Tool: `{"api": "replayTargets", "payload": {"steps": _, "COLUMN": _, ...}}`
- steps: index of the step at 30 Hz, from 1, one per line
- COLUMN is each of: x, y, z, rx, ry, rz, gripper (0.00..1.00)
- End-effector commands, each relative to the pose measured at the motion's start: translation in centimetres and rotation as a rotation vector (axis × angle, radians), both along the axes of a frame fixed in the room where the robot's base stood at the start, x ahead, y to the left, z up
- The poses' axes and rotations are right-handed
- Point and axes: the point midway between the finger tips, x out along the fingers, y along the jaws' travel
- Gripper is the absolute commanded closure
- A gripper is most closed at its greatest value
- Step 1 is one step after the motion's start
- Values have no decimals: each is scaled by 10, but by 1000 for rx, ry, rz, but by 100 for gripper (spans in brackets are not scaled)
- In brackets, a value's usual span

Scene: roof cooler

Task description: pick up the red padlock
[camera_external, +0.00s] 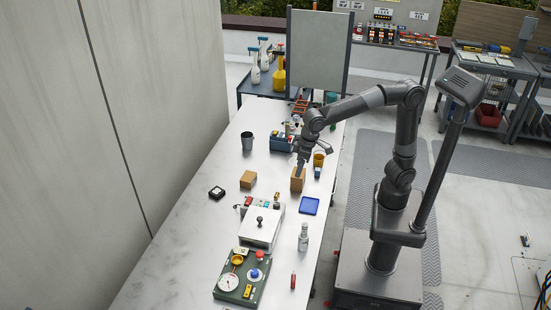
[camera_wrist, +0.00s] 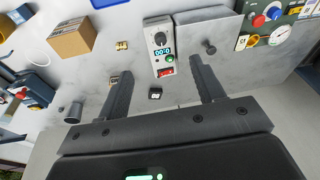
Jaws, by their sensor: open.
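A small, slim red item (camera_external: 293,281) lies on the near right part of the white table, right of the green board. It may be the red padlock, but it is too small to be sure, and I cannot make it out in the wrist view. My gripper (camera_external: 299,168) is over the far half of the table, at the cardboard box (camera_external: 298,182), well away from the red item. In the wrist view my gripper (camera_wrist: 160,88) shows two spread fingers with nothing held between them.
The white box (camera_external: 262,229) with its control panel (camera_wrist: 160,50), the green board (camera_external: 230,296) and a bottle (camera_external: 303,238) stand on the near half. A blue tray (camera_external: 310,206), a smaller carton (camera_external: 248,180) and a grey cup (camera_external: 247,141) are farther back.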

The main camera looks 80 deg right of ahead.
Motion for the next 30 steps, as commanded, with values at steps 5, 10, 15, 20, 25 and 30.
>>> {"api": "replayTargets", "payload": {"steps": 5, "x": 11, "y": 85, "z": -26, "rx": -18, "ry": 58, "rz": 30, "gripper": 38}}
{"api": "replayTargets", "payload": {"steps": 10, "x": 7, "y": 165, "z": -57, "rx": -40, "ry": 105, "rz": 48, "gripper": 38}}
{"api": "replayTargets", "payload": {"steps": 15, "x": -13, "y": 243, "z": -96, "rx": -70, "ry": 148, "rz": 64, "gripper": 38}}
{"api": "replayTargets", "payload": {"steps": 20, "x": -38, "y": 299, "z": -132, "rx": -98, "ry": 175, "rz": 73, "gripper": 38}}
{"api": "replayTargets", "payload": {"steps": 25, "x": -56, "y": 330, "z": -153, "rx": -116, "ry": 189, "rz": 77, "gripper": 38}}
{"api": "replayTargets", "payload": {"steps": 30, "x": -60, "y": 336, "z": -170, "rx": -122, "ry": 194, "rz": 75, "gripper": 38}}
